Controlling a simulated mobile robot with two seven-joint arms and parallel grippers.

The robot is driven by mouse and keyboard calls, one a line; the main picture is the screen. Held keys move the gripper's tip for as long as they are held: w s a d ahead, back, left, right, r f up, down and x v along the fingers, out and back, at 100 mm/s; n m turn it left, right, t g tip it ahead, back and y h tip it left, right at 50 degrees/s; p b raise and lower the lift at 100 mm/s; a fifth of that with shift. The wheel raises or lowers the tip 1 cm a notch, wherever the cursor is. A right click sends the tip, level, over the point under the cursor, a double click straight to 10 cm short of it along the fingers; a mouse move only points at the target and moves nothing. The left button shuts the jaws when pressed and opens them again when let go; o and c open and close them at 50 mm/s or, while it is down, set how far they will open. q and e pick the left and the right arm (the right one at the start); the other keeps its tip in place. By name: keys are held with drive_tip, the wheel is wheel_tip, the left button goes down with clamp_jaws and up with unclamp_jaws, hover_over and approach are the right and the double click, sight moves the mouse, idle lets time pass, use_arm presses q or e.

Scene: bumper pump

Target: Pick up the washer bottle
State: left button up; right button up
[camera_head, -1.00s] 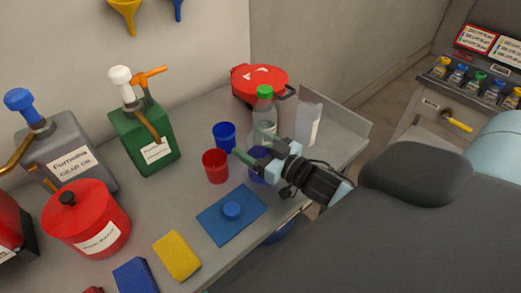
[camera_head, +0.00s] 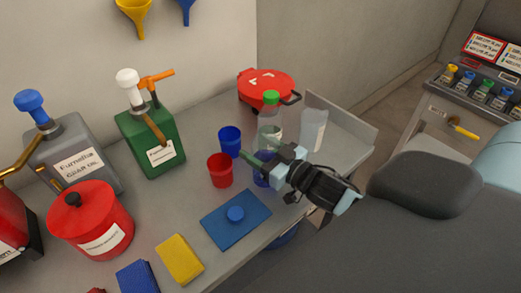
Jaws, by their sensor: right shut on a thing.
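The washer bottle (camera_head: 269,117) is a clear bottle with a green cap and a pale label. It stands upright toward the right end of the grey bench. My right gripper (camera_head: 259,158) comes in from the right and is shut on the bottle low on its body. The gripper hides the bottle's lower part, so I cannot see whether its base touches the bench. My left gripper is not in view.
Close by are a blue cup (camera_head: 229,141), a red cup (camera_head: 220,170), another blue item (camera_head: 263,183) partly under the gripper, a clear container (camera_head: 312,130) and a red lidded pan (camera_head: 266,87). A blue mat (camera_head: 236,219) lies in front. The bench (camera_head: 190,205) has a raised right edge.

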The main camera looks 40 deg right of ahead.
sight(259, 140)
drive_tip(key=shift+r, duration=1.65)
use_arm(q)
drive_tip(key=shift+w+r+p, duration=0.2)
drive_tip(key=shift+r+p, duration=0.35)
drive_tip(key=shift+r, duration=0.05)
use_arm(e)
drive_tip(key=s+a, duration=0.3)
drive_tip(key=s, duration=0.4)
drive_tip(key=s+a+r, duration=0.1)
drive_tip(key=s+a, duration=0.2)
drive_tip(key=s, duration=0.4)
drive_tip(key=shift+s+r, duration=0.25)
drive_tip(key=shift+s, duration=0.15)
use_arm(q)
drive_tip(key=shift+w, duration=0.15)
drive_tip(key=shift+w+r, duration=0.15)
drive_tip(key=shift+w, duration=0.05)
use_arm(e)
drive_tip(key=shift+w+a, duration=0.1)
drive_tip(key=shift+w, duration=0.05)
